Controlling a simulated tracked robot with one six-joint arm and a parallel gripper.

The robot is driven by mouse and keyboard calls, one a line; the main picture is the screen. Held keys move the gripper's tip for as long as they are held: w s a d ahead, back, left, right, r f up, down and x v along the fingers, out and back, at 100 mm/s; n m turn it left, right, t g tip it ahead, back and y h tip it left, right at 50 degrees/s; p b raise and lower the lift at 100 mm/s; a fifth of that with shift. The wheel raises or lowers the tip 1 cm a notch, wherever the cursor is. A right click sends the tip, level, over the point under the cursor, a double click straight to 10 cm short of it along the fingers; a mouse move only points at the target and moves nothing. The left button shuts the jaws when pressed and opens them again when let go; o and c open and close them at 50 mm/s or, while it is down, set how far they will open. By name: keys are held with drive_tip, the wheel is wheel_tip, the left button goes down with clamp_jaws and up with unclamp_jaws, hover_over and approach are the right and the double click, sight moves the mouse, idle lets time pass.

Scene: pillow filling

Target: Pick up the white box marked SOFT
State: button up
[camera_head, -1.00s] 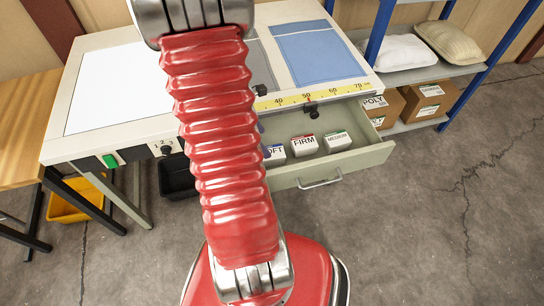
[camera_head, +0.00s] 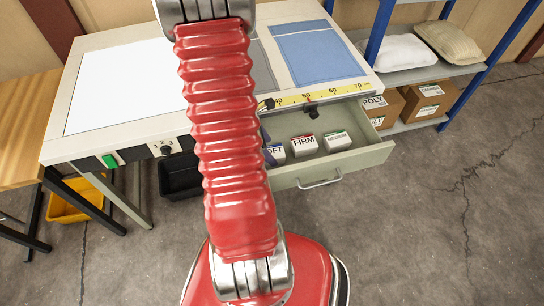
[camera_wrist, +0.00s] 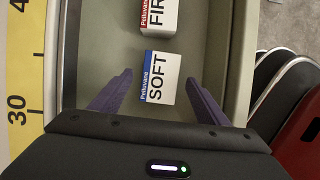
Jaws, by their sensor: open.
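The white box marked SOFT (camera_wrist: 159,78), with a blue stripe on its edge, lies in the open drawer (camera_wrist: 100,30). In the head view the SOFT box (camera_head: 277,153) is partly hidden behind my red arm. My gripper (camera_wrist: 158,80) is open above the drawer, with one purple finger on each side of the SOFT box. A gap shows between each finger and the box; the height of the fingers relative to it is hard to tell. Nothing is held.
The white FIRM box (camera_head: 304,146) and a green-striped MEDIUM box (camera_head: 337,141) sit right of SOFT in the drawer. The drawer's front wall (camera_wrist: 236,60) is close to the right finger. A yellow ruler (camera_head: 320,93) edges the table above.

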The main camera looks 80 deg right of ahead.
sight(272, 152)
drive_tip(key=shift+x, duration=1.9)
drive_tip(key=shift+s, duration=0.1)
drive_tip(key=shift+c, duration=0.5)
drive_tip(key=c, duration=1.1)
